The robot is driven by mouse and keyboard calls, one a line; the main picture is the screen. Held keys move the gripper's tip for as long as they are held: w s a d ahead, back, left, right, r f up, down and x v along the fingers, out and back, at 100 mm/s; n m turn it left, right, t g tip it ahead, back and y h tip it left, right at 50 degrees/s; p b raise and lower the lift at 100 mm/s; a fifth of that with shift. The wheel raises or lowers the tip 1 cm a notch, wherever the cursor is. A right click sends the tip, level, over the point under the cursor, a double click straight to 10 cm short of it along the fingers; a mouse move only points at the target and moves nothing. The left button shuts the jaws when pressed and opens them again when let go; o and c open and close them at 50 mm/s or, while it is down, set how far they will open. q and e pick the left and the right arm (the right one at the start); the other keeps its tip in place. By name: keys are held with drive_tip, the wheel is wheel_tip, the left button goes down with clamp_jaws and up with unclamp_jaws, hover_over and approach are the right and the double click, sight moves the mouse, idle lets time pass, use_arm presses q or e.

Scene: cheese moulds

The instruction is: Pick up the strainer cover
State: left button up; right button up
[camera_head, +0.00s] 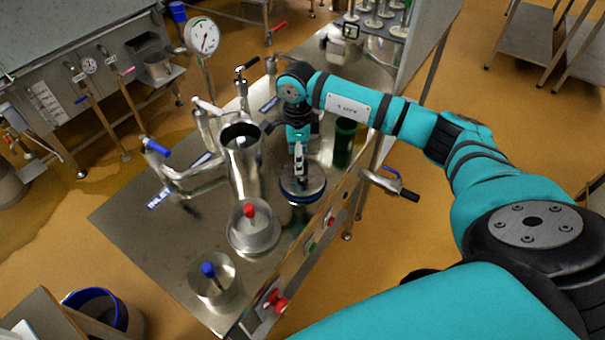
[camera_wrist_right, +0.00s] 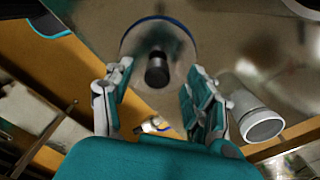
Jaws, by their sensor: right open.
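The round cover (camera_head: 303,191) with a blue rim, which looks like the strainer cover, sits on the steel table near its right edge. In the right wrist view the cover (camera_wrist_right: 132,47) has a black upright knob (camera_wrist_right: 158,69). My right gripper (camera_head: 299,168) is above the cover, pointing down. In the wrist view its two fingers (camera_wrist_right: 155,80) are apart, one on each side of the knob, with visible gaps. Whether they are level with the knob is hard to tell. My left gripper is not in view.
A tall steel cylinder (camera_head: 243,167) stands left of the cover. A steel pot with a red knob (camera_head: 252,232) and one with a blue knob (camera_head: 214,284) stand in front. A dark green cylinder (camera_head: 344,142) is behind right. Pipes and valves (camera_head: 190,172) line the left side.

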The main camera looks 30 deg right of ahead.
drive_tip(key=shift+f, duration=0.25)
drive_tip(key=f, duration=0.1)
drive_tip(key=f+p, duration=0.1)
drive_tip(key=f, duration=0.1)
drive_tip(key=f+p, duration=0.1)
drive_tip(key=shift+s+d+f, duration=0.2)
drive_tip(key=shift+s+d, duration=0.05)
drive_tip(key=shift+d, duration=0.15)
drive_tip(key=shift+f, duration=0.25)
drive_tip(key=c, duration=0.8)
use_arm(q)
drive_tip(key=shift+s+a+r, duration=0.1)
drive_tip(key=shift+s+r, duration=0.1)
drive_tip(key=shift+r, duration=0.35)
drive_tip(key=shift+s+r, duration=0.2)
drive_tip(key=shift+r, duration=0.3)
use_arm(e)
clamp_jaws()
drive_tip(key=shift+r, duration=0.1)
